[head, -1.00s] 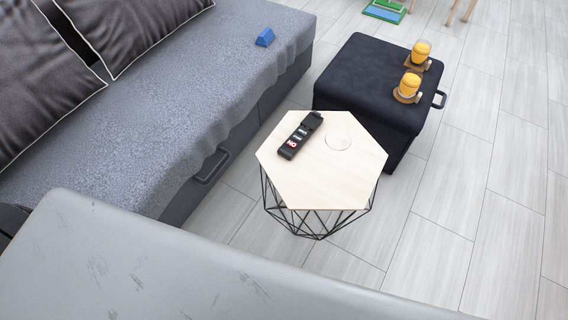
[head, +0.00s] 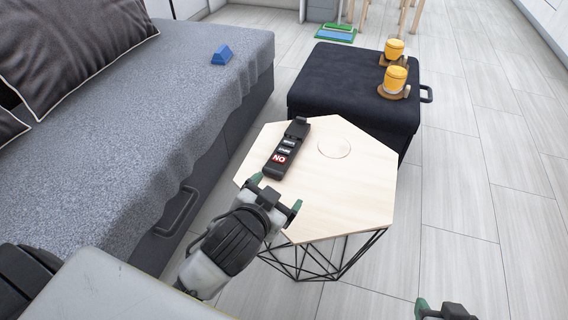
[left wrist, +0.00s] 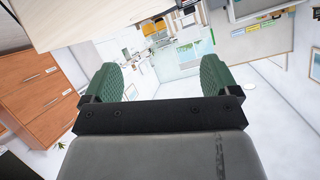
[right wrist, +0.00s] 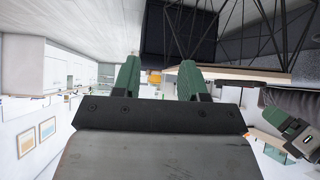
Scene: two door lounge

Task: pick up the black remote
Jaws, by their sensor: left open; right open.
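The black remote (head: 287,148) lies on the pale wooden top of the hexagonal side table (head: 362,188), near its left side. It has white and red labels. My left gripper (head: 276,193) is open and empty, just in front of the remote at the table's near left edge, and apart from it. Its green fingers (left wrist: 160,80) stand wide apart in the left wrist view, where I cannot see the remote. My right gripper (head: 437,309) is partly cut off at the bottom edge of the head view. Its fingers are open and empty in the right wrist view (right wrist: 158,78).
A grey sofa (head: 140,110) with a blue block (head: 221,54) stands on the left. A black ottoman (head: 340,80) behind the table carries two yellow-orange mugs (head: 395,78) on wooden coasters. The table has a black wire frame (right wrist: 245,40). Floor (head: 470,170) on the right is clear.

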